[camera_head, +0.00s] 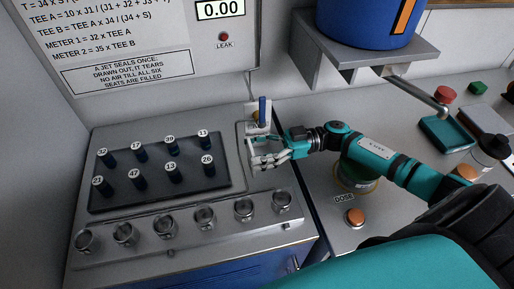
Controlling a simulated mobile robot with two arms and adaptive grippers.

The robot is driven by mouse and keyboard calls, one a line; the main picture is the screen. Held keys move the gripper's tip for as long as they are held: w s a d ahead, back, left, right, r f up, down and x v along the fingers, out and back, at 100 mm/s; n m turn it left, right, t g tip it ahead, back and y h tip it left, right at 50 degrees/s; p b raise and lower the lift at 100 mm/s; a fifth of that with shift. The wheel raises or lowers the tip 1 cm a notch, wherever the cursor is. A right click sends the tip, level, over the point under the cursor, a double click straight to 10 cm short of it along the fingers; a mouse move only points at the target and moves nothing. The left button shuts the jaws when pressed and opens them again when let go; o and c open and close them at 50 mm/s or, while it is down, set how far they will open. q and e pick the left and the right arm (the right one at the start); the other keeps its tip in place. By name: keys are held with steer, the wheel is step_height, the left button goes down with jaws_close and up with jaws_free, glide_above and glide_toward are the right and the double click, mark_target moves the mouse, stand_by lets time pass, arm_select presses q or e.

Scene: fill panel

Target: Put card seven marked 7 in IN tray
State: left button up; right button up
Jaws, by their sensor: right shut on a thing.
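No card marked 7 and no tray labelled IN can be made out in the head view. A small teal tray (461,142) with no readable label lies on the right counter. My right gripper (259,163) is shut at the narrow upright plate just right of the dark peg board. What it holds is hidden by its fingers. A blue lever (262,111) stands just behind and above it. My left gripper is not in view.
The dark board (165,201) carries several numbered pegs, with a row of metal sockets (205,216) in front. An orange DOSE button (355,217) is on the right counter. A blue tank (358,24) sits on a bracket above.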

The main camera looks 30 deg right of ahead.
steer(key=shift+f, duration=0.15)
steer(key=o, duration=1.1)
steer(key=shift+o, duration=0.2)
